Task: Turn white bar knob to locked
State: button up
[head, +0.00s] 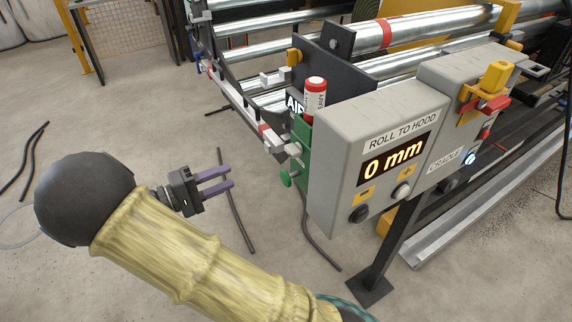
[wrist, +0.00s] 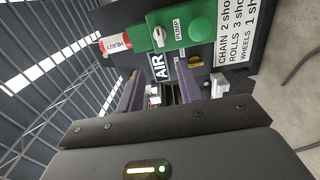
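A white bar knob (wrist: 158,38) sits on the face of a green box (wrist: 200,22), beside a PUMP label, in the upper middle of the wrist view. Its bar runs roughly up and down in that picture; I cannot read any locked mark. In the head view the green box (head: 303,150) shows edge-on, left of the grey control box, with a small white part (head: 293,149) that may be the knob. My gripper (head: 231,178) is open and empty, to the left of the green box and apart from it. Its purple fingers also show in the wrist view (wrist: 160,92).
A grey control box (head: 340,160) reads "0 mm". A red and white cylinder (head: 316,97) stands above the green box, by an AIR sign (wrist: 159,67). A green round knob (head: 286,179) sticks out low. Metal rollers (head: 370,42) lie behind. Dark hoses (head: 238,215) lie on the floor.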

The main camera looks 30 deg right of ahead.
aim_at(288, 152)
jog(key=shift+d, duration=0.15)
jog(key=d+b, duration=0.1)
jog(key=d, duration=1)
jog(key=d+b, duration=0.1)
jog(key=d, duration=0.5)
jog(key=shift+w+d+b, duration=0.15)
jog(key=shift+w+b, duration=0.1)
jog(key=shift+b, duration=0.1)
grip_shut()
